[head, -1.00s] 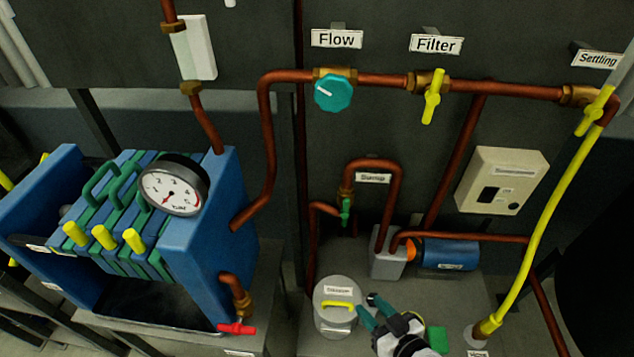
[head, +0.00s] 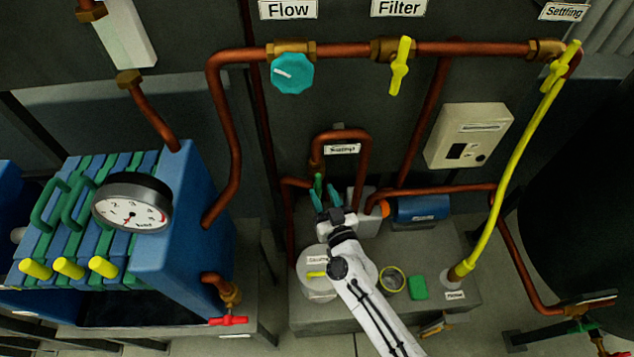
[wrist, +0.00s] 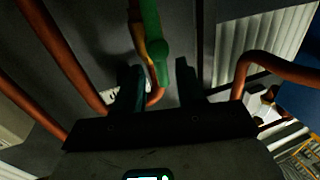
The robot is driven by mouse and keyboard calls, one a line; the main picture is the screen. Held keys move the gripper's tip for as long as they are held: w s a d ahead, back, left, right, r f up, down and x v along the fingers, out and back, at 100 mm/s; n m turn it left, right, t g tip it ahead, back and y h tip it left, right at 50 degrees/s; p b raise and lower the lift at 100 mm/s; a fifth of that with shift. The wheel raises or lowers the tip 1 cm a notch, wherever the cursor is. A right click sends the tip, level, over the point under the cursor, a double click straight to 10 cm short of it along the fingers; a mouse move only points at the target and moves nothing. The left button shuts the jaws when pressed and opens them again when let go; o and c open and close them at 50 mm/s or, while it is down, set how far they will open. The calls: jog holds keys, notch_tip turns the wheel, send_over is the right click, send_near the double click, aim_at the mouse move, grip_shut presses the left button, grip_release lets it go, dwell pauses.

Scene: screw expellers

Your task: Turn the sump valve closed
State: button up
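The sump valve has a small green handle (head: 318,184) on the copper pipe below the Sump label (head: 342,149) in the head view. In the wrist view the green handle (wrist: 151,32) hangs down from the top middle, with its rounded lower end in line with the gap between my fingers. My gripper (head: 325,193) is at the handle in the head view. The wrist view shows my gripper (wrist: 158,66) with its two dark fingers spread apart and a gap on both sides of the handle. Whether the handle is inside the finger gap or just beyond it is unclear.
Copper pipes (wrist: 55,60) run left and right of my gripper. A grey block (head: 361,222) and a blue motor (head: 420,208) stand to the right. A round lidded container (head: 317,285) is below my gripper. The blue filter press (head: 185,200) is at left.

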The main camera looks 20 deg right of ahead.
aim_at(319, 186)
jog(key=shift+w+d+b, duration=0.1)
jog(key=shift+w+b, duration=0.3)
jog(key=shift+w, duration=1.85)
grip_shut()
